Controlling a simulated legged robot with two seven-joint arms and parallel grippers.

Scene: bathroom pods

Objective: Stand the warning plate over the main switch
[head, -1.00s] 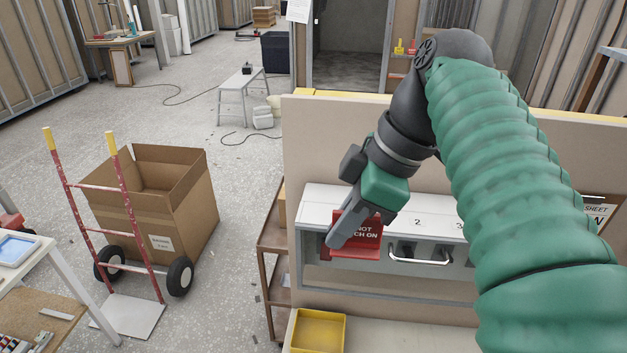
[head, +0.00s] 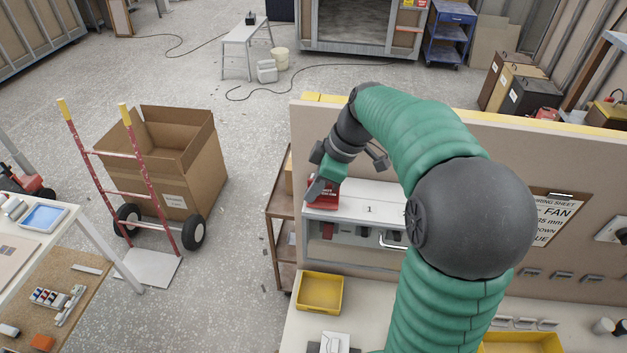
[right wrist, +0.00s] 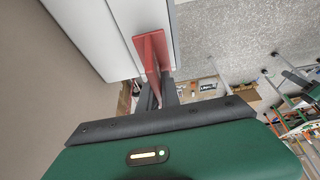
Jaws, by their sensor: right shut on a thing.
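The red warning plate (head: 327,196), with white lettering, is at the left end of the white top of the switch box (head: 375,208). I cannot tell whether it touches the top. In the right wrist view, the plate (right wrist: 152,48) stands out from between the dark fingers (right wrist: 160,95), close to the box's pale surface (right wrist: 105,30). A red switch part (head: 327,231) shows on the box front below the plate, probably the main switch. My left gripper is out of view.
A yellow tray (head: 320,291) sits on the bench below the box. The upright board (head: 430,125) stands behind the box. A brown shelf cart (head: 283,225) is to the left, with a hand truck (head: 140,200) and cardboard box (head: 175,165) farther left on open floor.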

